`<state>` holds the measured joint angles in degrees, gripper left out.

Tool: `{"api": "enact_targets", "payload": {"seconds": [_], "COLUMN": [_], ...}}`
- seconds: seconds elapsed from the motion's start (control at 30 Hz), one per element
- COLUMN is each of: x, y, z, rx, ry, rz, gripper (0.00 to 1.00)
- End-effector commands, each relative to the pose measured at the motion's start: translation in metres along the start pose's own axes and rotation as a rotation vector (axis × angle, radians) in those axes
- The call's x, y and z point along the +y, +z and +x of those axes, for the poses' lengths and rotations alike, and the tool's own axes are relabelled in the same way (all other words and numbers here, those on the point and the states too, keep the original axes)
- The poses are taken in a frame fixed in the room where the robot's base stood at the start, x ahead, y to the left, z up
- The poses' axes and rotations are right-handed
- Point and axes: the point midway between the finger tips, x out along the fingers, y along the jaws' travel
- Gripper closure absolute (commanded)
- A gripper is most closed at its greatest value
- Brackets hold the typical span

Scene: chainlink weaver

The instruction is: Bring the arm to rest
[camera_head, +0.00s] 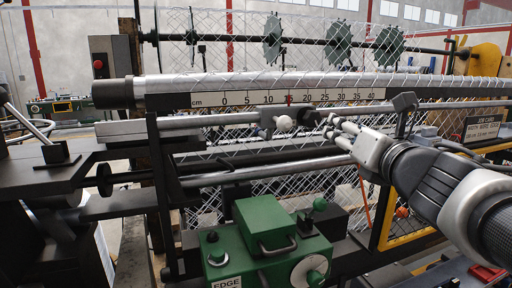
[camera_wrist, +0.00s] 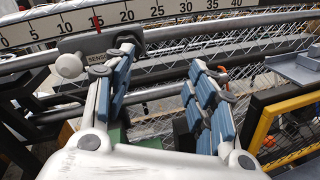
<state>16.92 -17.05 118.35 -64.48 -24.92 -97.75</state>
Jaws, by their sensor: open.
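My gripper (camera_head: 336,128) reaches in from the right in the head view, in front of the weaver's rails and a little right of a white round knob (camera_head: 284,122). In the wrist view my gripper (camera_wrist: 162,75) has its two blue-padded fingers spread apart with nothing between them. There the white knob (camera_wrist: 69,65), on a grey slider marked with partly hidden letters, lies just left of the left finger. The slider sits on a rail below the ruler (camera_head: 260,97). Whether a finger touches the slider cannot be told.
A green box (camera_head: 262,229) with a handle and knobs stands below my gripper. Wire mesh (camera_head: 240,62) hangs behind the rails. A yellow-framed guard (camera_head: 404,238) is at the right, near my arm. A job card sign (camera_head: 480,128) stands behind my arm.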

Motion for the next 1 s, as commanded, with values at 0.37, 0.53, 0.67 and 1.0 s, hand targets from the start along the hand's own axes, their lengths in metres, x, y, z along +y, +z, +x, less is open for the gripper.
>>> {"api": "enact_targets", "payload": {"seconds": [0.37, 0.53, 0.67, 1.0], "x": [-0.074, -0.060, -0.042, -0.030], "y": [-0.159, -0.248, -0.289, -0.311], "z": [-0.139, -0.213, -0.254, -0.280], "rx": [-0.148, -0.256, -0.334, -0.398], "ry": [-0.770, -1.163, -1.402, -1.564], "rz": [1.660, 2.142, 2.329, 2.418], "gripper": [0.49, 0.49, 0.49, 0.49]}}
